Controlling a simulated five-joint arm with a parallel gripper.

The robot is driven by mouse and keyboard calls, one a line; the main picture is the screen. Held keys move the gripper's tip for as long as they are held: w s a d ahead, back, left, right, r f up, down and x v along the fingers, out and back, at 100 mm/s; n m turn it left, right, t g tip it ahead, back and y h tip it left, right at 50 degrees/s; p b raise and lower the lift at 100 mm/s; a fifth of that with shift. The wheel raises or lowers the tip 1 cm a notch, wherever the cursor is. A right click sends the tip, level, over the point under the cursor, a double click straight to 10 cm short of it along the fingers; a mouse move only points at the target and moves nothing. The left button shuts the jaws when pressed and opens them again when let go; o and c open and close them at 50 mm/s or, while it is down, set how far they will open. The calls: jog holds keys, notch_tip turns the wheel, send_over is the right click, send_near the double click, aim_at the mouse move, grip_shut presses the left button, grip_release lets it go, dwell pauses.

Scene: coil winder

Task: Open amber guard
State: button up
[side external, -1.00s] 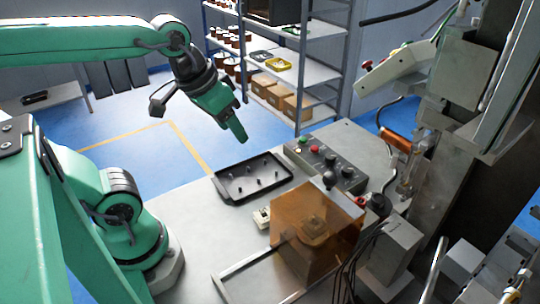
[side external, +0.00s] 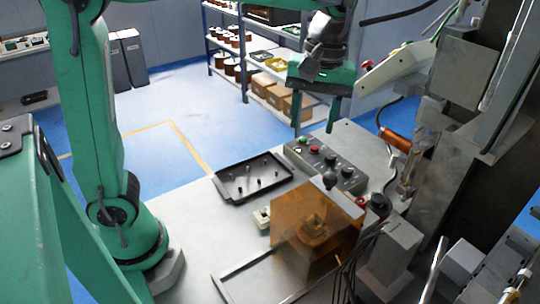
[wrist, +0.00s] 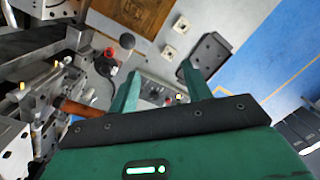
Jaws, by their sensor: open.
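The amber guard (side external: 345,236) is a see-through box-like cover on the table, at the lower middle of the side view. It stands over a round part that shows dimly through it. A dark round knob (side external: 330,180) is at its upper edge. In the wrist view the guard (wrist: 140,12) is at the top, cut by the frame edge. My gripper (side external: 314,124) is open and empty, above and beyond the guard, apart from it. Its two green fingers point down near the control box. In the wrist view, the open gripper (wrist: 160,69) has nothing between its fingers.
A black tray (side external: 226,189) with several small pegs lies left of the control box (side external: 347,167) with buttons. A red-topped button (side external: 361,201) and tall machine parts (side external: 470,70) stand to the right. A small pale block (side external: 262,218) sits left of the guard. Table left is clear.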

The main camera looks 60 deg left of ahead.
aim_at(333, 175)
jog(key=w+d+f+n+g+y, duration=0.1)
jog(key=w+d+f+n+g, duration=0.1)
jog(key=d, duration=0.5)
jog(key=shift+w+f+n, duration=0.45)
jog(key=shift+w+n, duration=0.45)
jog(key=shift+w, duration=0.1)
jog(key=shift+x, duration=3.9)
jog(key=shift+s+a, duration=0.15)
grip_shut()
